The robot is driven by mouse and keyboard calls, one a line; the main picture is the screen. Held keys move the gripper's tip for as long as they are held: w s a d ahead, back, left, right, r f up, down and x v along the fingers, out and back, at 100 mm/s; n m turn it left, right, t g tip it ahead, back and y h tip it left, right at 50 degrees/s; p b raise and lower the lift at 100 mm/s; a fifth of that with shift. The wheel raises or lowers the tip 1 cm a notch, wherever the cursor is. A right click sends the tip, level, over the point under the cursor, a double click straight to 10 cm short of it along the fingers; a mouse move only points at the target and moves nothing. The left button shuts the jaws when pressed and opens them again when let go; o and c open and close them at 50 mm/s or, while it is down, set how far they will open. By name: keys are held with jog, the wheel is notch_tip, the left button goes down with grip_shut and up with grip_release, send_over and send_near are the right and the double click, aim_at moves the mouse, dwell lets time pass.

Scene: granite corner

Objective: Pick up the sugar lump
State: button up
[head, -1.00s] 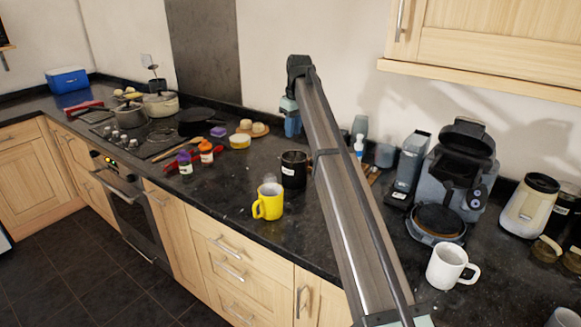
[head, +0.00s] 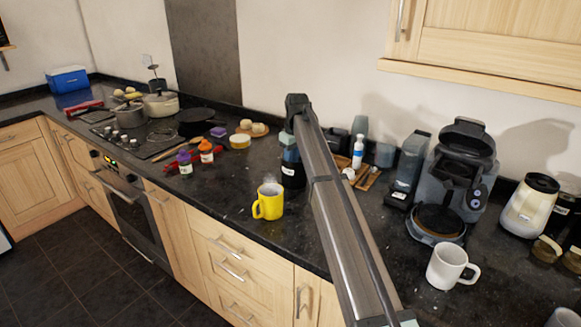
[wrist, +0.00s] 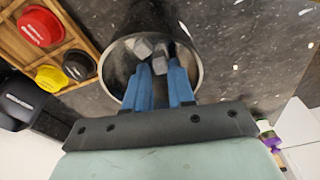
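Several grey-white sugar lumps (wrist: 160,46) lie inside a round dark pot (wrist: 113,70) in the wrist view. In the head view the pot (head: 293,178) stands on the counter behind the yellow mug, and its lumps are hidden. My gripper (wrist: 160,72) points down into the pot's mouth with its two blue fingers apart. One lump (wrist: 160,64) shows at the gap between the fingertips; contact cannot be told. In the head view my gripper (head: 290,152) is over the pot, partly hidden by it and my arm.
A steaming yellow mug (head: 268,202) stands close in front of the pot. A wooden tray (wrist: 77,38) with coloured round pods lies beside it. A white mug (head: 447,266) and coffee machine (head: 455,180) are to the right. Bare counter lies left of the pot.

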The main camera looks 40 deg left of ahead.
jog(key=shift+f, duration=0.55)
grip_shut()
